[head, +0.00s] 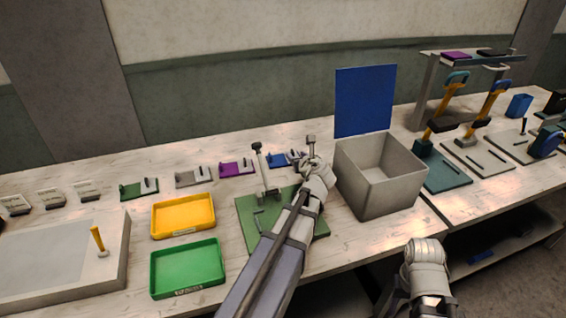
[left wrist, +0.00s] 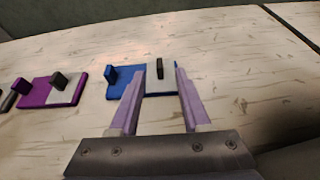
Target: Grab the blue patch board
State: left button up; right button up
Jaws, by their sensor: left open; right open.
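The blue patch board (head: 277,161) lies flat on the bench in the back row of small boards, partly hidden behind my left gripper in the head view. In the left wrist view the blue patch board (left wrist: 129,80) has a blue upright block at its left, a pale section and a dark upright block. My left gripper (left wrist: 160,78) is open, with its fingers pointing at the board and overlapping its near part; I cannot tell if they touch it. In the head view my left gripper (head: 312,160) is above the bench. My right gripper (head: 428,245) is low in front of the bench, open and empty.
A purple board (head: 236,169) lies left of the blue one, with grey (head: 193,177) and green (head: 139,189) boards further left. A grey box (head: 380,175) with a raised blue panel (head: 365,100) stands to the right. Yellow (head: 183,215) and green (head: 186,267) trays sit nearer.

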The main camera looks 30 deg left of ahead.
aim_at(293, 151)
pick_arm(q)
jog(key=shift+b+x, duration=0.95)
jog(key=shift+x, duration=2)
jog(key=shift+r, duration=0.15)
grip_shut()
